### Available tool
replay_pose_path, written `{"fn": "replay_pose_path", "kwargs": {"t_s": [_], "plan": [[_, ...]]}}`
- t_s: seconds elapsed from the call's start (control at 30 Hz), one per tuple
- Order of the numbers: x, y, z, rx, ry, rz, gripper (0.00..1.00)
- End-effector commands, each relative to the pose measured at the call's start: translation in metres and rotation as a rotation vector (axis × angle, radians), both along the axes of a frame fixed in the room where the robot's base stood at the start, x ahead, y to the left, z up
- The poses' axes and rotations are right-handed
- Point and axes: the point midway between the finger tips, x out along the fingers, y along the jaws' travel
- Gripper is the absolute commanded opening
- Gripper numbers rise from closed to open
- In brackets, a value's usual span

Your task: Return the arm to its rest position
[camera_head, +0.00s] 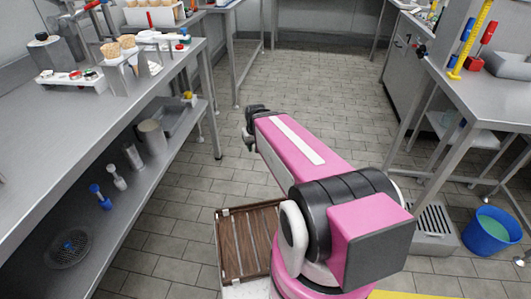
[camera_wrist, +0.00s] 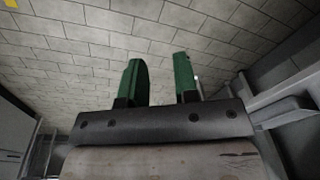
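My arm is pink and black and reaches forward over the aisle floor in the head view. The end of the arm (camera_head: 256,118) is dark and lies clear of the tables, but its fingers are hard to make out there. In the wrist view, my gripper (camera_wrist: 159,82) has two green fingers standing well apart. Nothing is between them; only tiled floor shows behind them.
A steel table (camera_head: 100,107) on the left carries cones and small containers, with a lower shelf beneath it. Another steel table (camera_head: 490,95) stands at the right. A blue bucket (camera_head: 490,232) is on the floor at the lower right. The tiled aisle (camera_head: 310,90) ahead is clear.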

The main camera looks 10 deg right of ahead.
Motion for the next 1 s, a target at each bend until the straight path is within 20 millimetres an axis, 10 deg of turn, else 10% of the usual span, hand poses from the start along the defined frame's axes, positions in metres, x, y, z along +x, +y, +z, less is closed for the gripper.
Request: {"fn": "replay_pose_path", "kwargs": {"t_s": [0.23, 1.0], "plan": [[-0.04, -0.041, -0.007, -0.044, 0.092, -0.108, 0.28], [-0.04, -0.041, -0.008, -0.045, 0.094, -0.111, 0.28]]}}
